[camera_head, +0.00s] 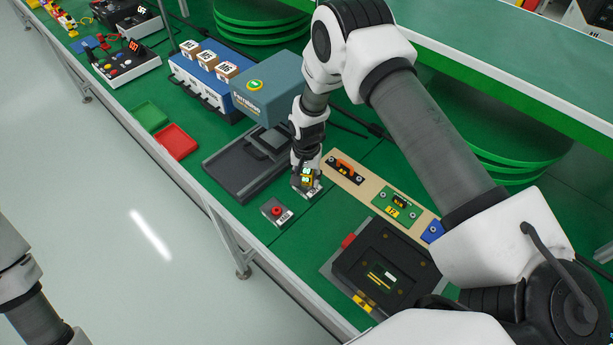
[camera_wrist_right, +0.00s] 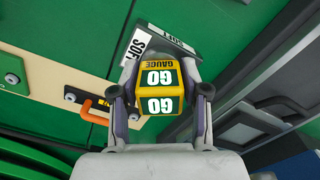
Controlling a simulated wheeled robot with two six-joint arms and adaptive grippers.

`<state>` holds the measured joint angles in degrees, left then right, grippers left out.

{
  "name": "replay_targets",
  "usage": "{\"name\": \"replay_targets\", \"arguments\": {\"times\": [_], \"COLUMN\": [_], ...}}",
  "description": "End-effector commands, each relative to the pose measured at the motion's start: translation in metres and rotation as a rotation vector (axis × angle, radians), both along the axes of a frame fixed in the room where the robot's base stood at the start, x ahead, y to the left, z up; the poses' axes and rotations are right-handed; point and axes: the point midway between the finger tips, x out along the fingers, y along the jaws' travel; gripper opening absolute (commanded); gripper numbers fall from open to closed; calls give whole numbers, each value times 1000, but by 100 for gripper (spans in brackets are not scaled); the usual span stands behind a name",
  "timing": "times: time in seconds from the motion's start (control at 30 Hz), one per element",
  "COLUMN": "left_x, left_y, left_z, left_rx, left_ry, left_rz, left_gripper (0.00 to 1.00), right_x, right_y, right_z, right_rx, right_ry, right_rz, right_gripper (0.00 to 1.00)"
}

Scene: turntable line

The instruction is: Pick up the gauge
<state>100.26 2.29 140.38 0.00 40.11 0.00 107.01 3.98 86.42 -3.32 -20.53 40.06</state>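The gauge (camera_wrist_right: 160,88) is a small yellow and dark green block with white GO labels; it also shows at the fingertips in the head view (camera_head: 306,178). My right gripper (camera_wrist_right: 159,75) points down at it, one finger on each side. The fingertips are very close to its sides, and I cannot tell whether they touch it. A grey piece with a SORT label (camera_wrist_right: 139,47) lies beyond the gauge in the wrist view. I cannot tell whether the gauge rests on it. Of my left arm only a part shows at the lower left; its gripper is out of view.
A grey box with a red button (camera_head: 276,211) stands just left of the gauge. A beige strip with an orange handle (camera_head: 346,167) lies to the right, a black fixture (camera_head: 385,265) in front.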

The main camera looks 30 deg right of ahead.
Motion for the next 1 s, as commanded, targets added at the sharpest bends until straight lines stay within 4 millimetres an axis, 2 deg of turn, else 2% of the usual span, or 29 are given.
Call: {"name": "replay_targets", "arguments": {"times": [0.43,0.57,0.73,1.0], "left_x": [0,0,0,0], "left_y": [0,0,0,0], "left_z": [-3,-8,-19,-36], "left_rx": [0,0,0,0], "left_ry": [0,0,0,0], "left_rz": [0,0,0,0], "left_gripper": [40,40,40,40], "right_x": [0,0,1,-49], "right_y": [0,0,0,44], "right_z": [2,12,34,37], "right_rx": [0,1,1,-2], "right_ry": [0,-1,-3,3], "right_rz": [0,0,0,3], "right_gripper": [0,0,0,0]}}
